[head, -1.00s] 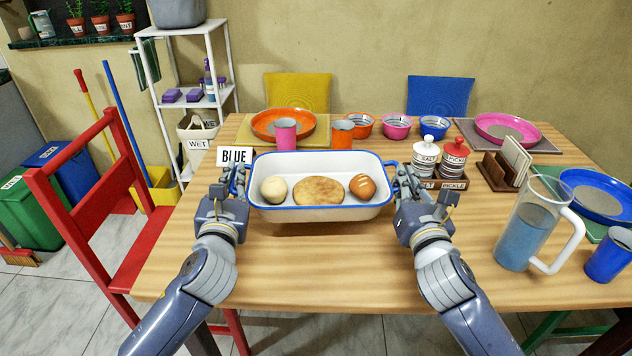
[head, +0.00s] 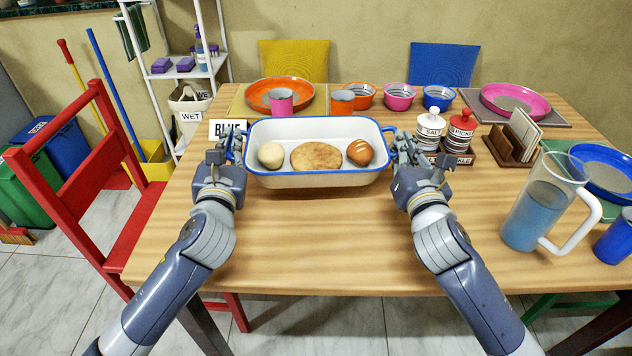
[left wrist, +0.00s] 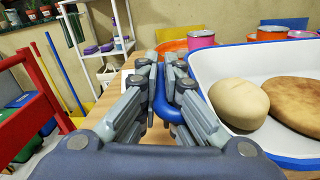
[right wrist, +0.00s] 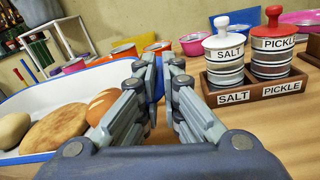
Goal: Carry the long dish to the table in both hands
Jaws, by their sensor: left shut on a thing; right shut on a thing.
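The long dish (head: 318,181) is white with a blue rim and blue end handles. It is level over the wooden table (head: 300,250); I cannot tell whether its base touches the wood. A pale round bun (head: 271,155), a flat brown loaf (head: 316,156) and a browner roll (head: 360,152) lie in it. My left gripper (head: 232,150) is shut on the left handle, which shows blue between the fingers in the left wrist view (left wrist: 165,98). My right gripper (head: 397,150) is shut on the right handle, mostly hidden by the fingers in the right wrist view (right wrist: 158,85).
A BLUE sign (head: 228,128) stands close by the left handle. The salt and pickle rack (head: 455,157) is just right of my right gripper. A water jug (head: 545,205) stands at the right. Cups, bowls and plates line the back. The table front is clear.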

